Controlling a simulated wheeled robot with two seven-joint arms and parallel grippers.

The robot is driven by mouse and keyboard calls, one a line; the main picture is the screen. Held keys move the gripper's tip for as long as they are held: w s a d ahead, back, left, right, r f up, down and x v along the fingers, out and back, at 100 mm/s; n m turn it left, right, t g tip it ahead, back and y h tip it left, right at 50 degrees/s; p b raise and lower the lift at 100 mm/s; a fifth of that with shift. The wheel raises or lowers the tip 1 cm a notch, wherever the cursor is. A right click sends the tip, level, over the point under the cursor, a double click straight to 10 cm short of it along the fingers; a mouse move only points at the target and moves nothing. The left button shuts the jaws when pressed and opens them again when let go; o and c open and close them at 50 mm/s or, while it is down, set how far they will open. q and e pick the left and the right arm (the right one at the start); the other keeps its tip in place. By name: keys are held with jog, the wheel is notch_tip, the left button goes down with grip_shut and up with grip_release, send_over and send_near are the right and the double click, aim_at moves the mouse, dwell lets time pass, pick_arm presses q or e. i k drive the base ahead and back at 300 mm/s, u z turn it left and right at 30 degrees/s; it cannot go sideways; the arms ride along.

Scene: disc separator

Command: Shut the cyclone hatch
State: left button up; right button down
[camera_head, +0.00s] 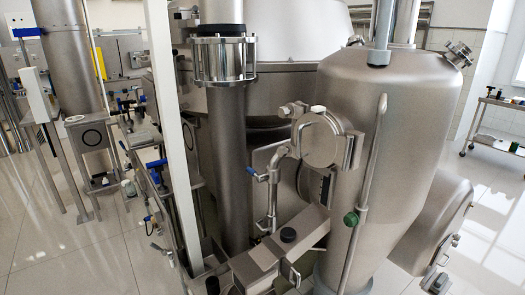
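A large brushed-steel cone-bottomed vessel (400,120), which looks like the cyclone, stands right of centre. A small round steel cover (322,139) with a bracket and clamp parts sits at its left side. It looks like a hatch and seems to stand out from the wall; a curved rim and dark gap show just below it. I cannot tell for sure whether it is open. A larger round-ended steel body (435,226) sits low at the vessel's right; its link to the vessel is unclear. Neither of my grippers is in view.
A vertical rod with a green knob (351,219) runs down the vessel's front. A steel box beam (285,245) and bent pipe with a blue-tipped handle (272,190) crowd the lower centre. A white post (172,130) stands left. Tiled floor (495,215) is clear at right.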

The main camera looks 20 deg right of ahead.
aim_at(315, 139)
jog(key=u, duration=0.15)
jog(key=i, duration=0.9)
jog(key=z, duration=0.45)
